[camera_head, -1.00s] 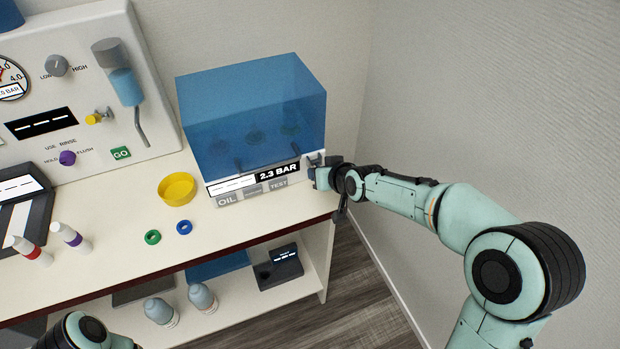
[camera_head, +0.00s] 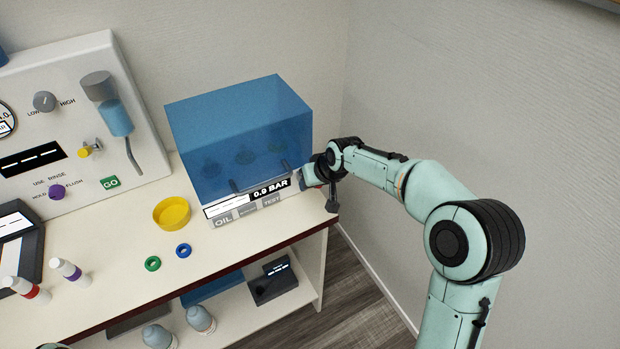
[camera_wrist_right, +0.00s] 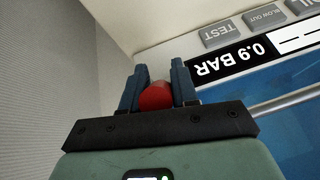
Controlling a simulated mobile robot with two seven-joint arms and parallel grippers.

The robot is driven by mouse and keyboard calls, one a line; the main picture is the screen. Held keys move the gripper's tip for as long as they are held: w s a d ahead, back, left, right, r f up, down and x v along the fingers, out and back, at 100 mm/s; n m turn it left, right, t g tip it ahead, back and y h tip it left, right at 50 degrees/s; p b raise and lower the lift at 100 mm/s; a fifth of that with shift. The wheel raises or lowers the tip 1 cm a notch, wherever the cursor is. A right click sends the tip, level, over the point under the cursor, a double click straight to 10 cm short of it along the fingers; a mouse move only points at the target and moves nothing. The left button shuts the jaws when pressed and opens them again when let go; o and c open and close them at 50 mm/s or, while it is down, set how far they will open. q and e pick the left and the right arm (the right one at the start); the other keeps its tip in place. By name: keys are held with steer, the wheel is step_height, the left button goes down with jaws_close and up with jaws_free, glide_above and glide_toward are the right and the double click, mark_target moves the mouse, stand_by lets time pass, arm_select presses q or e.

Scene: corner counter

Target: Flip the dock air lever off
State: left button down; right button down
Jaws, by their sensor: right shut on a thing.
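The dock (camera_head: 240,140) is a box with a translucent blue cover on the counter's right end. Its front display (camera_head: 270,190) reads 0.9 BAR, and the same reading shows upside down in the right wrist view (camera_wrist_right: 232,60). My right gripper (camera_head: 308,176) is at the dock's right front corner. In the right wrist view its two blue fingers (camera_wrist_right: 160,80) are shut on a rounded red piece (camera_wrist_right: 156,97), which appears to be the air lever. The rest of the lever is hidden by the gripper. My left gripper is out of view.
A control panel (camera_head: 120,150) stands further left. A wall is close on the right.

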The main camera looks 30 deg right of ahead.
steer(key=shift+r, duration=0.1)
stand_by(0.4)
steer(key=c, duration=0.9)
jaws_free()
steer(key=shift+c, duration=0.2)
steer(key=v, duration=1.3)
steer(key=shift+r, duration=0.2)
